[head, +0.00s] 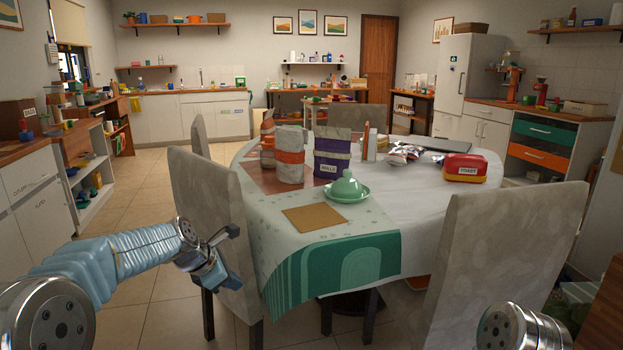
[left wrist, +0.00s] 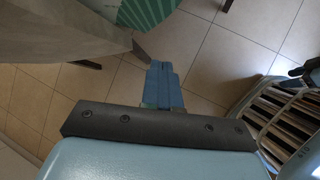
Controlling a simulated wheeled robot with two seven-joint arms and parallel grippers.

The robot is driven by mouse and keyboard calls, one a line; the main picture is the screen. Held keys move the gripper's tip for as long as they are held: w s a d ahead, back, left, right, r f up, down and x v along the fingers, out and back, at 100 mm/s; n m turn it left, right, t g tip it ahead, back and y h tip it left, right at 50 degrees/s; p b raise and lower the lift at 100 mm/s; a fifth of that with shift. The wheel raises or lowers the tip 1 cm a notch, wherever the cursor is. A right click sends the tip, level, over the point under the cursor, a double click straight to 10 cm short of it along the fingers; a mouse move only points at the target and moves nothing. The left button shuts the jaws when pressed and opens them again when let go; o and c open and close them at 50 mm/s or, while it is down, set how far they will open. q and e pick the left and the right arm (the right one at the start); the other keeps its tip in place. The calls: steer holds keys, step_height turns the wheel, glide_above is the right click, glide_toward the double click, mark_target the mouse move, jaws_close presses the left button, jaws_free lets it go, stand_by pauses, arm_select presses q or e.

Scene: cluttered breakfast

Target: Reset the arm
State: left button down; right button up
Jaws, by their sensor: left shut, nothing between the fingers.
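My left arm (head: 140,255) comes in from the left in the head view. My left gripper (head: 217,276) is low in front of the grey chair on the left side of the table, apart from the tabletop. In the left wrist view its blue fingers (left wrist: 163,85) are together with nothing between them, above the tiled floor. My right gripper is out of view; only a round joint of my right arm (head: 515,330) shows at the bottom right.
A grey chair (head: 205,195) stands close behind the left gripper, another (head: 495,250) at right. The round table (head: 440,200) carries bags, a green lidded dish (head: 346,188), a brown mat (head: 313,217) and a red toast box (head: 465,168). Floor (head: 135,185) at left is clear.

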arm_select(q)
steer(key=s+d+f+m+g+y, duration=0.1)
steer(key=s+f+m, duration=0.3)
steer(key=f, duration=0.5)
steer(key=s+f+m+g, duration=0.1)
steer(key=s+f+m, duration=0.3)
steer(key=f, duration=0.6)
steer(key=s+d+f+m+g+y, duration=0.1)
steer(key=s+f+m, duration=0.3)
steer(key=f, duration=0.5)
steer(key=s+d+f+m, duration=0.2)
steer(key=s+f+m, duration=0.1)
steer(key=s, duration=0.4)
steer(key=s+d+f+m+g+h, duration=0.1)
steer(key=s+d+f+m, duration=0.1)
steer(key=s, duration=0.5)
steer(key=s+d+f+m+g+h, duration=0.1)
steer(key=s+d+f+m, duration=0.1)
steer(key=s+f+m, duration=0.2)
steer(key=s+m, duration=0.1)
steer(key=s, duration=0.2)
steer(key=shift+w, duration=0.1)
